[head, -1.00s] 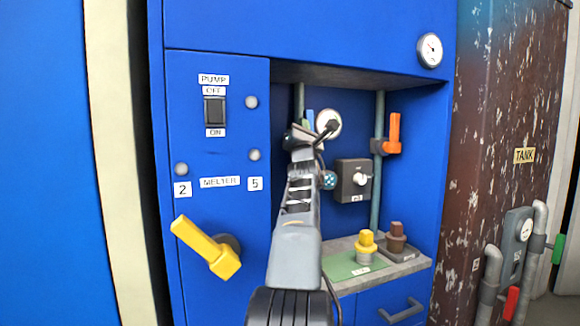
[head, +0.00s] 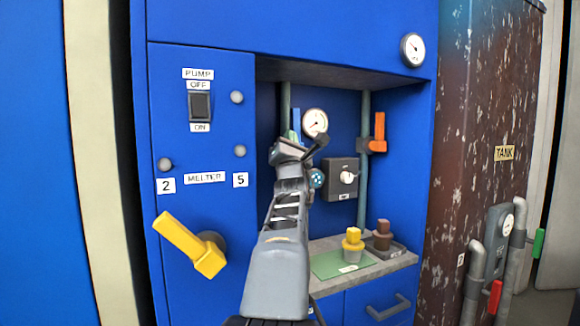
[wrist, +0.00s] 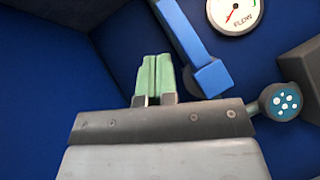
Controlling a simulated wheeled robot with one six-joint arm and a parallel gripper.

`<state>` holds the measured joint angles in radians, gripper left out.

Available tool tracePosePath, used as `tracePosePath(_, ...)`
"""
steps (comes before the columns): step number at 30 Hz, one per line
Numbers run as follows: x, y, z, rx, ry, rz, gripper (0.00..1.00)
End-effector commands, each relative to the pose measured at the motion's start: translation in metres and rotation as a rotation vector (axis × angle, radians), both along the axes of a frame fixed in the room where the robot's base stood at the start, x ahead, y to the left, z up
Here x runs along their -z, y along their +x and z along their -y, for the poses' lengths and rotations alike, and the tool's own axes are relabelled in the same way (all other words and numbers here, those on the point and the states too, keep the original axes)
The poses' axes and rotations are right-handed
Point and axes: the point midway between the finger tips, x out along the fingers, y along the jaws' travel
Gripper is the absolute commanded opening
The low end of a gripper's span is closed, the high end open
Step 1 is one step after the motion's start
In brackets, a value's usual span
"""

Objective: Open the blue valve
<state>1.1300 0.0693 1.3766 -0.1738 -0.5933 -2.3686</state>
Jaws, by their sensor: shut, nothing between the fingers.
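The blue valve handle (wrist: 190,40) is a blue bar ending in a square block, at the top middle of the wrist view. In the head view only a thin blue strip of it (head: 296,122) shows behind my gripper. My gripper (wrist: 154,60) has pale green fingers pressed together with nothing between them. The fingers lie just left of the handle's bar in the wrist view; I cannot tell whether they touch it. In the head view my gripper (head: 291,138) is inside the recess, in front of the left pipe.
A flow gauge (wrist: 235,12) is right of the blue handle. An orange valve handle (head: 379,130) is on the right pipe, with a dark knob box (head: 343,178) between. A yellow and a brown block stand on the shelf (head: 400,262). A yellow lever (head: 190,244) juts out lower left.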

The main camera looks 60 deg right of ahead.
Motion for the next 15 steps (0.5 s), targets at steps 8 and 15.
tracePosePath(8,0.031,-0.020,-0.031,0.000,0.000,0.000,0.00)
tracePosePath(15,0.046,-0.030,-0.046,-0.001,-0.001,0.000,0.00)
